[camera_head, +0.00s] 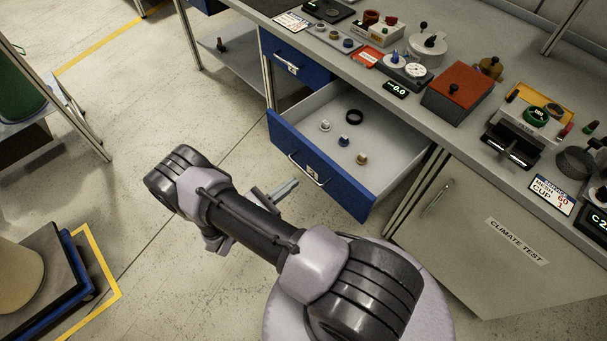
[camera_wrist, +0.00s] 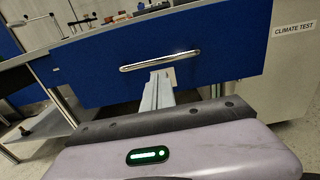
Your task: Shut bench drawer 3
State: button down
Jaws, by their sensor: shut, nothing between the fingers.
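An open blue-fronted bench drawer (camera_head: 352,186) is pulled well out from under the bench. A metal bar handle (camera_head: 309,172) and a small label are on its front; I cannot read the label's number. Inside lie a black ring (camera_head: 354,117) and several small knob-like parts (camera_head: 343,141). My gripper (camera_head: 291,186) is shut and empty, just in front of the drawer front near the handle. In the wrist view, the drawer front (camera_wrist: 225,50) fills the middle, with its handle (camera_wrist: 160,61) just above my fingers (camera_wrist: 158,88). I cannot tell whether the fingertips touch the front.
A closed blue drawer (camera_head: 293,66) sits to the left. The climate test cabinet (camera_head: 485,235) stands right of the open drawer. The bench top holds several instruments, including a red-topped box (camera_head: 457,95). A low blue platform (camera_head: 75,265) is at lower left. Floor left of the drawer is clear.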

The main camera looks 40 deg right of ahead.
aim_at(312, 168)
jog(key=d, duration=0.2)
jog(key=d+b, duration=0.1)
jog(key=d, duration=0.3)
jog(key=shift+w, duration=0.25)
jog(key=shift+d, duration=0.1)
